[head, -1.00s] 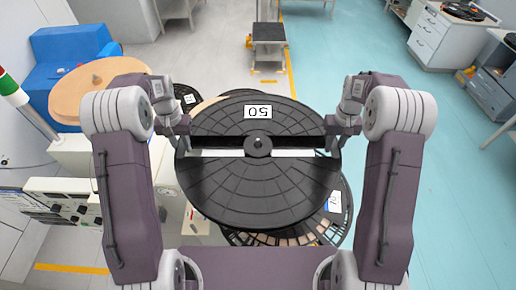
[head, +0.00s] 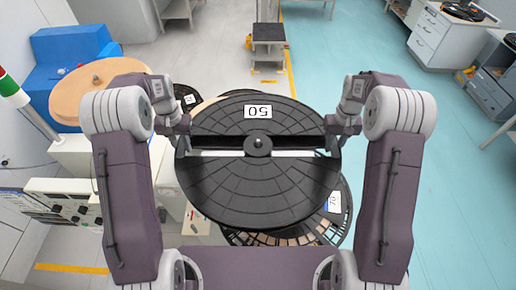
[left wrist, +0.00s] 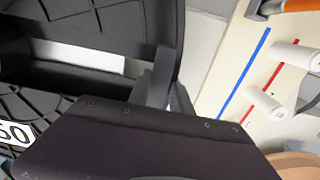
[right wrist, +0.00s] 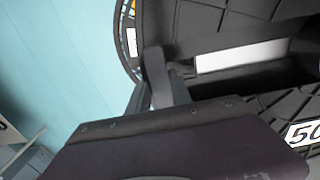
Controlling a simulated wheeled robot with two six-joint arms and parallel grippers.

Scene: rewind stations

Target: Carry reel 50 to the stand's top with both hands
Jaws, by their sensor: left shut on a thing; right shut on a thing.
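Reel 50 (head: 258,185) is a large black reel with a white "50" label, upside down in the head view. It is held in front of me between both arms, with a slot across its middle and a hub at its centre. My left gripper (head: 184,143) is shut on the reel's left edge at the slot. My right gripper (head: 333,143) is shut on its right edge. Both wrist views show fingers at the rim, on the left (left wrist: 165,80) and the right (right wrist: 158,75). A small stand with a dark top (head: 268,33) is farther ahead on the floor.
Another black reel (head: 340,225) with a label lies below, partly hidden by reel 50. A blue machine (head: 65,60) and a round tan top (head: 100,85) are at the left. Grey cabinets (head: 435,45) stand at the right. The teal floor at right is clear.

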